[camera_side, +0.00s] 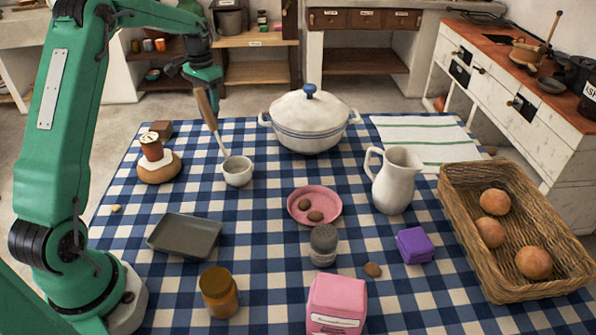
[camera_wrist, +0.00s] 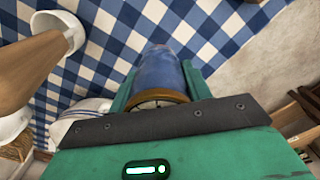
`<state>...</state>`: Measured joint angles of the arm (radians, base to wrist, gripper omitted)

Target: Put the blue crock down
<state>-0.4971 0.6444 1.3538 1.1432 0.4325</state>
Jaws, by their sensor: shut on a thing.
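The blue crock (camera_wrist: 158,72) shows in the wrist view as a rounded blue body with a tan ring at the end nearer the camera. My gripper (camera_wrist: 160,80) is shut on it, with a green jaw on each side. The crock is held over the back left of the checked tablecloth. In the side view my gripper (camera_side: 204,76) is high at the back left, and I cannot make out the crock there.
A wooden-handled tool (camera_side: 206,108) leans up from a small white cup (camera_side: 238,172), close to my gripper. A lidded white pot (camera_side: 307,125) stands to the right.

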